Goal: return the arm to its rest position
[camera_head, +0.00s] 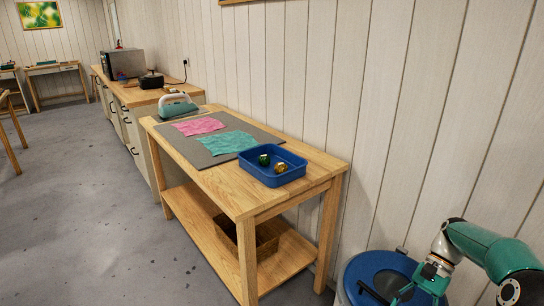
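My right arm, teal, black and silver, comes in from the lower right. Its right gripper (400,295) is at the bottom edge, in front of or over a round blue-rimmed bin (357,268). The gripper is small and partly cut off, so I cannot tell whether its fingers are open or shut. I see nothing clearly held in it. My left arm and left gripper are not in view.
A basket (266,240) sits below. The wall (400,120) is close behind; the left floor is clear.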

